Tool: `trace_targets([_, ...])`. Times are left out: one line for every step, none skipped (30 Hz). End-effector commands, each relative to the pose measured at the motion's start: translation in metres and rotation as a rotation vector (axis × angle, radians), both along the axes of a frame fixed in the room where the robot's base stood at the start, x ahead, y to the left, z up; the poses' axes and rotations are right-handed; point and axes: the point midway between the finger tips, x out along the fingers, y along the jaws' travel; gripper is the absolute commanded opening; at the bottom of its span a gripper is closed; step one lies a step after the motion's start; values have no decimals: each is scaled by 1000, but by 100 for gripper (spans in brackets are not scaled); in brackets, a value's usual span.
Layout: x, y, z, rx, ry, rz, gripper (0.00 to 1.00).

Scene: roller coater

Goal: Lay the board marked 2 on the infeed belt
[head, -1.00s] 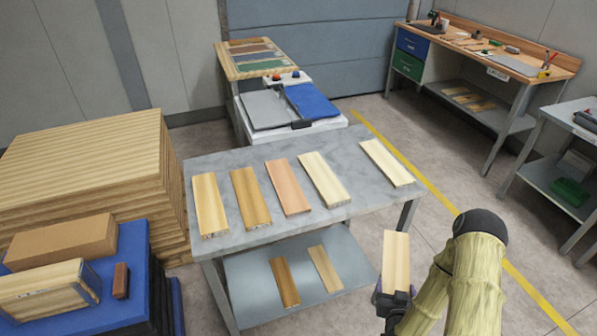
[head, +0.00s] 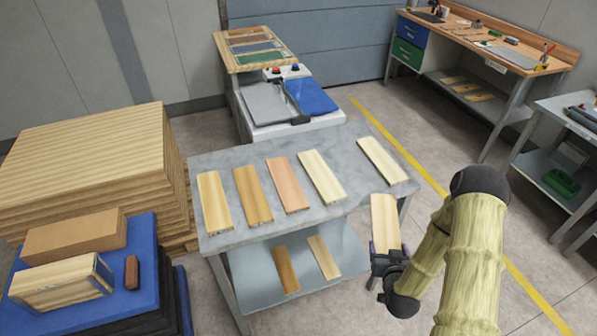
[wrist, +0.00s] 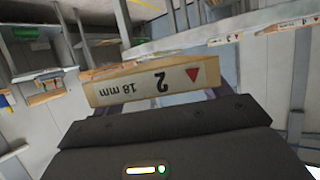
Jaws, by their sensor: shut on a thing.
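The board marked 2 (wrist: 155,85) is pale wood, and its end face shows "2", "18 mm" and a red triangle, upside down in the wrist view. My gripper (head: 386,254) is shut on one end of this board, which also shows in the head view (head: 384,220). The board sticks out away from the gripper, beside the front right corner of the grey table. A low machine at the back has a grey surface (head: 266,103) and a blue surface (head: 311,97) side by side. I cannot tell which is the infeed belt.
Several boards lie in a row on the grey table (head: 237,164); two more lie on its lower shelf (head: 247,270). A tall wood stack (head: 85,165) and a blue platform (head: 140,240) with boxes stand left. Floor right of the table is open.

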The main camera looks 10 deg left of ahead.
Motion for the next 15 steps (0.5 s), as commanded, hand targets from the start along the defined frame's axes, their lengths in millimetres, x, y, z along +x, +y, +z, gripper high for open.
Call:
trace_targets([10,7,14,0,-10,26,47])
trace_targets([15,11,20,0,-11,42,47])
trace_targets([21,16,29,0,-12,65,47])
trace_targets([28,21,36,0,-13,85,47])
trace_targets([33,26,43,-1,-13,104,47])
trace_targets([42,33,55,-1,-15,133,47])
trace_targets([48,38,63,-2,-15,155,47])
trace_targets([55,44,72,-3,-16,177,47])
trace_targets([64,51,83,-3,-18,208,47])
trace_targets([69,56,91,-3,-16,229,47])
trace_targets([75,61,97,-2,-15,248,47])
trace_targets([82,67,107,-4,-15,273,47])
trace_targets([86,70,110,-2,-13,287,47])
trace_targets([90,74,115,-1,-11,301,47])
trace_targets([96,78,123,-3,-11,320,47])
